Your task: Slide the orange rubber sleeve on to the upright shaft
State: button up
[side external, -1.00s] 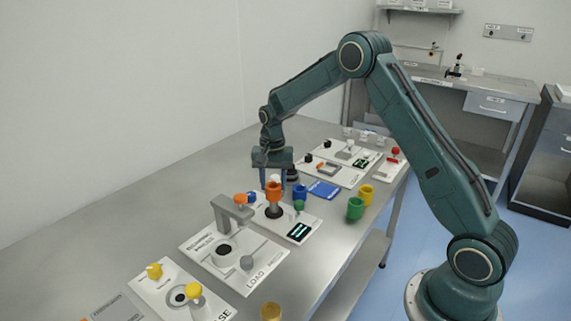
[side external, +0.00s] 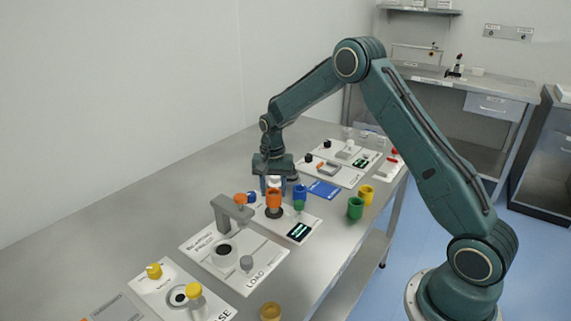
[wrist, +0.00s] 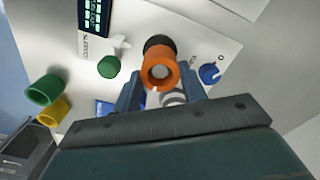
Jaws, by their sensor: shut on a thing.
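The orange rubber sleeve (side external: 274,199) is between the fingers of my gripper (side external: 274,187), which is shut on it. In the wrist view the sleeve (wrist: 153,55) is between the two blue-grey fingertips of my gripper (wrist: 160,80). A pale round face (wrist: 160,71) shows inside the sleeve's bore and looks like the shaft's end; the rest of the shaft is hidden. A dark round base (side external: 273,212) shows just under the sleeve. How far the sleeve sits down the shaft I cannot tell.
A blue knob (wrist: 209,74) and a green knob (wrist: 109,66) flank the sleeve on the white panel. Green (side external: 355,208) and yellow (side external: 366,195) cups stand to the right. A grey bracket (side external: 224,213) with an orange knob (side external: 240,199) stands at front left.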

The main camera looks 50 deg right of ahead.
jog(key=shift+f, duration=1.3)
jog(key=o, duration=1)
jog(key=shift+r, duration=0.1)
notch_tip(320, 180, up, 14)
